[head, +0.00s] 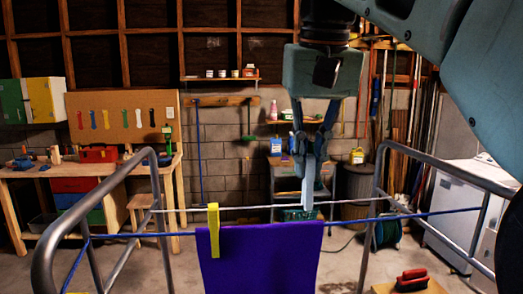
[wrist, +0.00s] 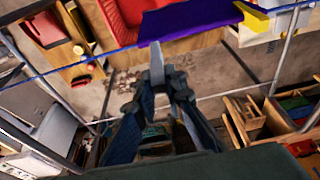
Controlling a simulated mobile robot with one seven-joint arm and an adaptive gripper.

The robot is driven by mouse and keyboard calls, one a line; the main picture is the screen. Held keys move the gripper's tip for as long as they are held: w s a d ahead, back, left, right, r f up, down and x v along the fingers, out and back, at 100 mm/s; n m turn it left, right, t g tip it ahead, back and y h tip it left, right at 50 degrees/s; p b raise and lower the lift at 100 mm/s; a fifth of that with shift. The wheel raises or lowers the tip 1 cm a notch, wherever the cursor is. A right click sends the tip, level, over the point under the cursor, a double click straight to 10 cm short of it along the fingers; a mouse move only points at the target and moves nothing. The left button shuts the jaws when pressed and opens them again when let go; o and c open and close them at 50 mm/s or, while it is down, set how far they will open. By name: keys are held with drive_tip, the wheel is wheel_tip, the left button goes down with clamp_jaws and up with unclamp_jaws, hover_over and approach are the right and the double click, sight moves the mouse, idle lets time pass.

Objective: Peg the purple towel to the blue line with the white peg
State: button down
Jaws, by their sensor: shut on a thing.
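The purple towel (head: 262,258) hangs over the blue line (head: 370,218). A yellow peg (head: 213,230) is on the line at the towel's left end. My gripper (head: 308,160) points down and is shut on the white peg (head: 308,192). The peg is upright, its lower end just above the towel's top edge, near the towel's right end. In the wrist view the white peg (wrist: 157,62) stands out from my gripper (wrist: 157,82), beside the towel (wrist: 190,20) and close to the blue line (wrist: 105,53). The peg looks apart from the towel.
A metal airer frame (head: 155,200) rises at both sides, with a paler line (head: 345,203) behind the blue one. A red-handled item (head: 411,279) lies on a box at the lower right. A workbench (head: 80,168) stands left, a white appliance (head: 465,200) right.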

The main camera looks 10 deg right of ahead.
sight(308, 196)
drive_tip(key=shift+s+x, duration=0.15)
drive_tip(key=shift+x, duration=0.5)
drive_tip(key=shift+s+x, duration=0.15)
drive_tip(key=shift+x, duration=0.5)
drive_tip(key=shift+s+b+x, duration=0.2)
drive_tip(key=shift+b+x, duration=0.65)
drive_tip(key=shift+x, duration=0.05)
drive_tip(key=shift+s+b+x, duration=0.25)
drive_tip(key=shift+b+x, duration=0.55)
drive_tip(key=shift+x, duration=0.05)
drive_tip(key=shift+s+b+x, duration=0.2)
drive_tip(key=shift+b+x, duration=0.65)
drive_tip(key=shift+x, duration=0.05)
drive_tip(key=c, duration=1.9)
unclamp_jaws()
drive_tip(key=shift+f, duration=0.15)
